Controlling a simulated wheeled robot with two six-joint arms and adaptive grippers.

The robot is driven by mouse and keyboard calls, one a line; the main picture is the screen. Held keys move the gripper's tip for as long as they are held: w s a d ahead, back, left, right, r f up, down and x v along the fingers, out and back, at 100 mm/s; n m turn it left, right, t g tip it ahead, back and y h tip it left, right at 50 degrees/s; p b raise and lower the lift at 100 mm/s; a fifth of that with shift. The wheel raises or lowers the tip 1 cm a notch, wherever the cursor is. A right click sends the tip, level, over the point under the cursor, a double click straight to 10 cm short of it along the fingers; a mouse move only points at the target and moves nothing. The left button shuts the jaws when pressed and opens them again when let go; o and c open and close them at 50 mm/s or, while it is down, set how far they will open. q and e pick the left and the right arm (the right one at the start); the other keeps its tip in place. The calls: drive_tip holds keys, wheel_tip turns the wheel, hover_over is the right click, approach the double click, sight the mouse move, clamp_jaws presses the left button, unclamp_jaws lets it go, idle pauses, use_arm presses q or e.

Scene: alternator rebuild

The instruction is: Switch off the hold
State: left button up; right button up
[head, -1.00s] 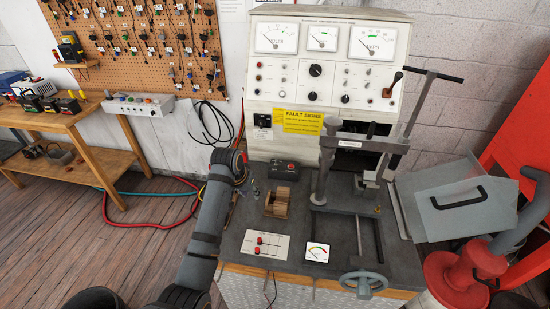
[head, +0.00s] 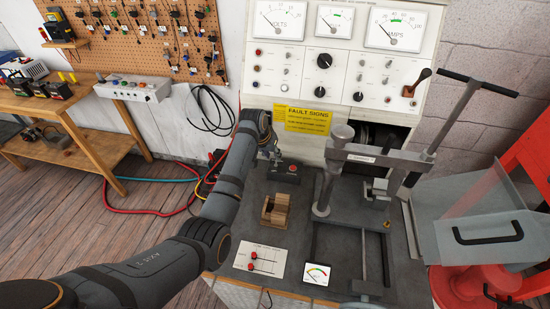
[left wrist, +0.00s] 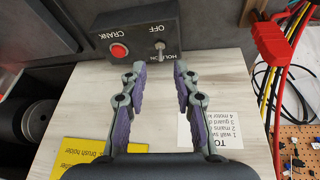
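A dark control box (left wrist: 120,32) with a red CRANK button (left wrist: 119,51) and a small metal toggle (left wrist: 160,50) marked OFF and HOLD shows at the top of the left wrist view. I cannot tell which way the toggle is set. In the head view the box (head: 288,173) sits at the back of the dark bench. My left gripper (left wrist: 160,71) is open and empty, its fingertips just short of the box, with the toggle lined up between them. In the head view the gripper is mostly hidden by my arm. My right gripper is not in view.
A yellow fault-signs card (head: 302,119) is on the cabinet behind the box. A wooden block holder (head: 276,211), a white panel with red knobs (head: 260,260) and a grey clamp frame (head: 342,165) stand on the bench. Red and yellow cables (left wrist: 278,75) run close to the gripper.

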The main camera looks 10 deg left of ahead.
sight(276, 162)
use_arm(q)
drive_tip(key=x, duration=0.4)
drive_tip(key=shift+w+f, duration=0.15)
drive_tip(key=shift+w, duration=0.05)
drive_tip(key=shift+f, duration=0.25)
drive_tip(key=shift+c, duration=0.8)
clamp_jaws()
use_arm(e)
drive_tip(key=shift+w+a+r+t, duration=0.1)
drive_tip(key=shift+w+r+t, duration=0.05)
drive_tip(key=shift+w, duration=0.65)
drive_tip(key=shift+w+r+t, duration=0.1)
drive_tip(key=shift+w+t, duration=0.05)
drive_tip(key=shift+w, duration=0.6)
